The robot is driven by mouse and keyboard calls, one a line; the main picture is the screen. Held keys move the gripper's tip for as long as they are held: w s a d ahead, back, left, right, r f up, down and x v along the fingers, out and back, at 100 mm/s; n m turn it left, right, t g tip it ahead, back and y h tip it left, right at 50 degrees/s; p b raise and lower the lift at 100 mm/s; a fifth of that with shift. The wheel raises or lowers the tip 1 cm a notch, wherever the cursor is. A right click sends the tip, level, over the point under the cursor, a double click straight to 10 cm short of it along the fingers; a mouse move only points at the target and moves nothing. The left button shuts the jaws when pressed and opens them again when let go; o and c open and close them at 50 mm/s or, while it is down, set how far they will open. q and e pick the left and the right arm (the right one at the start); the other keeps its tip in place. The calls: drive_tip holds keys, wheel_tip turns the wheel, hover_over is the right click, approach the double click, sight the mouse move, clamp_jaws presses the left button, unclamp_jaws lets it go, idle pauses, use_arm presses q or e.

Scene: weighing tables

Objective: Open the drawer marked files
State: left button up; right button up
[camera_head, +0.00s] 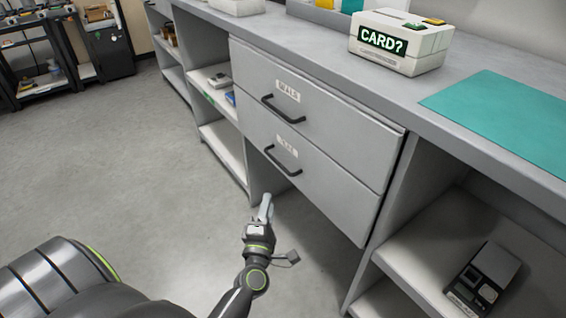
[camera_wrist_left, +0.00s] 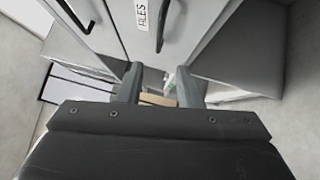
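The lower drawer (camera_head: 315,170) has a small white label (camera_head: 287,146), blurred in the head view, and a dark bar handle (camera_head: 282,161). In the left wrist view, the label (camera_wrist_left: 140,13) appears to read FILES, beside a dark handle (camera_wrist_left: 163,22). The drawer looks closed, flush with the upper drawer (camera_head: 315,110), whose label seems to read SEALS. My left gripper (camera_head: 266,208) is below and in front of the lower handle, apart from it. Its fingers (camera_wrist_left: 158,82) are spread and empty in the left wrist view. My right gripper is not in view.
Above the drawers, the grey counter holds a white box marked CARD? (camera_head: 402,42) and a teal mat (camera_head: 510,115). Open shelves flank the drawers; the right one holds a small device (camera_head: 485,278). Grey floor (camera_head: 150,170) is clear to the left.

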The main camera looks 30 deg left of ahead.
sight(278, 162)
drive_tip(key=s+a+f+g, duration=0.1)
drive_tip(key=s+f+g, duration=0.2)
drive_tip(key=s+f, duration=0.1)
use_arm(q)
drive_tip(key=shift+x, duration=7.75)
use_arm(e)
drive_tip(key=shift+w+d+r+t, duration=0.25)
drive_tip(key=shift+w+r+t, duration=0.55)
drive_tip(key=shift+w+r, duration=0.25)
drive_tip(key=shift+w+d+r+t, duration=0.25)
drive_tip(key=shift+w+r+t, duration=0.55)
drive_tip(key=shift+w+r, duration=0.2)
use_arm(q)
drive_tip(key=shift+c, duration=0.2)
drive_tip(key=shift+s, duration=0.1)
clamp_jaws()
